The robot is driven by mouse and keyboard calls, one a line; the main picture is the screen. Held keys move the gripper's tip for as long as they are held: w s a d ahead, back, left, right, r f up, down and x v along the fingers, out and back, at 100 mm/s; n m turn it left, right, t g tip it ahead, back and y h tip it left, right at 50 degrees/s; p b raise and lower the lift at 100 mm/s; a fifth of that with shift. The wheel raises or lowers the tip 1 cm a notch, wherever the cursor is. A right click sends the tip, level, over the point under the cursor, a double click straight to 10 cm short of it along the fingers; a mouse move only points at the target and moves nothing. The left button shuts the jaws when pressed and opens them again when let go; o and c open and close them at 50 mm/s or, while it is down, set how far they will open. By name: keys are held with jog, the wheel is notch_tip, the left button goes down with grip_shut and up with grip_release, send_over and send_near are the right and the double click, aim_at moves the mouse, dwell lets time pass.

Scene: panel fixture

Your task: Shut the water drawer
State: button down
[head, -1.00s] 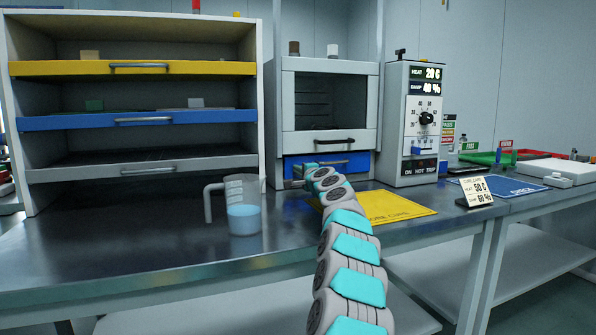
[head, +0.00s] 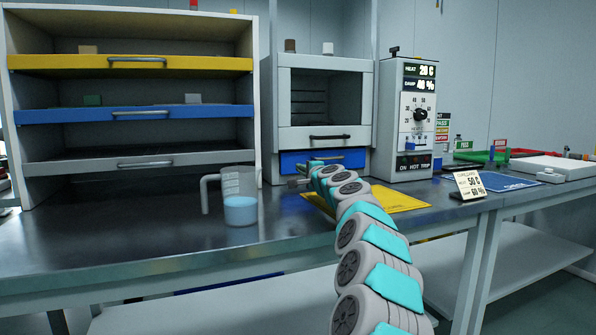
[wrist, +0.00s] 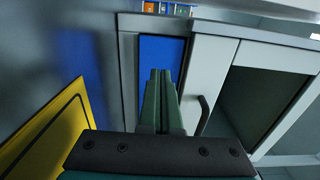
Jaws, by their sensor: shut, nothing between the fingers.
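My gripper (head: 296,184) is low in front of the drawer's left part, and the arm covers part of the front. In the wrist view the shut, empty fingers (wrist: 160,75) point at the blue front (wrist: 152,50) and cover part of it. I cannot tell whether they touch it.
A beaker of blue liquid (head: 240,205) stands on the bench left of my gripper. A yellow mat (head: 395,198) lies under the arm. A control box (head: 405,140) stands right of the cabinet. A drawer rack (head: 135,155) stands left.

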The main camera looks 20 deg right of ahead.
jog(key=shift+s+d+b, duration=0.15)
jog(key=shift+s+b, duration=0.4)
jog(key=shift+s, duration=3.2)
